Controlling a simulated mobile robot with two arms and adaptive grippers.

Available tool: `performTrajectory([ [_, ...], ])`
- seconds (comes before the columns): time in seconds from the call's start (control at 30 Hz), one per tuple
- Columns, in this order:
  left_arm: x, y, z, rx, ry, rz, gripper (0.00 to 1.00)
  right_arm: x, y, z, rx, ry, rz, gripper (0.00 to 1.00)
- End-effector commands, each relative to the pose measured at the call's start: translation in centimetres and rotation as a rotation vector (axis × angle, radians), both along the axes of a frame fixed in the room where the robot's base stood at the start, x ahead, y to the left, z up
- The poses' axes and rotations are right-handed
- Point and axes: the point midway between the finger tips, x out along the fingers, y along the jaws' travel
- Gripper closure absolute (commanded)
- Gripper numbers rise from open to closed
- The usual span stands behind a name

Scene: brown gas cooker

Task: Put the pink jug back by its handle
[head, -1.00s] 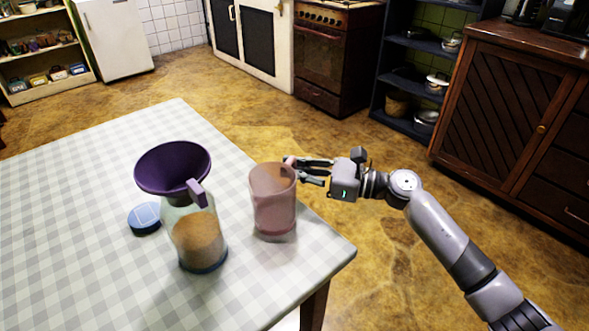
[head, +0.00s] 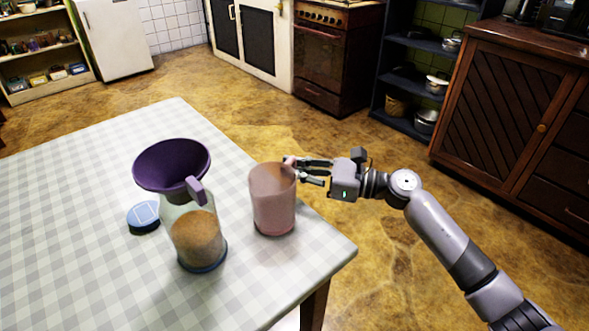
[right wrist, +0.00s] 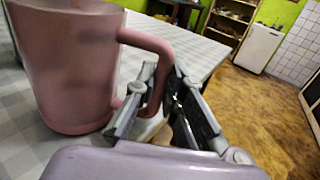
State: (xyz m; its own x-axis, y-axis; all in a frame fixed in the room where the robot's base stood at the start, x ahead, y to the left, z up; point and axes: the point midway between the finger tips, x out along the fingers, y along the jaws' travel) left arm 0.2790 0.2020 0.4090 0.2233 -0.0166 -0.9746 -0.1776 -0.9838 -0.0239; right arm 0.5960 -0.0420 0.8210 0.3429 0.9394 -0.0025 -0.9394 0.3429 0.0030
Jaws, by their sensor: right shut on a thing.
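The pink jug (head: 272,205) is upright at the right edge of the checked table, and its inside looks empty. It fills the left of the right wrist view (right wrist: 75,70). Its base looks to be on or just above the cloth; I cannot tell which for sure. My right gripper (head: 304,170) comes in from the right and is shut on the jug's handle (right wrist: 154,45). In the wrist view the fingers (right wrist: 160,100) lie on either side of the handle's lower part. My left gripper is not in view.
A glass jar (head: 198,238) of grainy tan stuff stands left of the jug, with a purple funnel (head: 172,167) on top. A blue lid (head: 144,214) lies beside it. The checked table (head: 80,200) is clear at the left and front. The cooker (head: 322,60) stands far back.

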Motion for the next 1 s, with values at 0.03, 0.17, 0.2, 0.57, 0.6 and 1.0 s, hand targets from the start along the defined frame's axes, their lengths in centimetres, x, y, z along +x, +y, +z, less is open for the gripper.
performTrajectory([
  [0.03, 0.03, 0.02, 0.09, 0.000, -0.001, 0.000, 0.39, 0.01, 0.00, 0.04, 0.001, 0.000, 0.000, 1.00],
  [0.17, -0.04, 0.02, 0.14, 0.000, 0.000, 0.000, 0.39, 0.01, 0.00, -0.01, 0.001, 0.000, 0.000, 1.00],
  [0.2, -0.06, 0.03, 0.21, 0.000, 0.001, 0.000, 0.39, 0.01, 0.00, 0.01, 0.001, 0.000, 0.000, 1.00],
  [0.57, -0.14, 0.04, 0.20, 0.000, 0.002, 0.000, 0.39, 0.01, 0.00, 0.03, 0.001, 0.000, 0.000, 0.81],
  [0.6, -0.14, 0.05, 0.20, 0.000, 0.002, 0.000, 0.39, 0.01, 0.00, 0.03, 0.001, 0.000, 0.000, 0.79],
  [1.0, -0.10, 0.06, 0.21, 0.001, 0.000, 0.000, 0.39, 0.00, 0.00, -0.01, 0.000, 0.000, 0.000, 0.67],
])
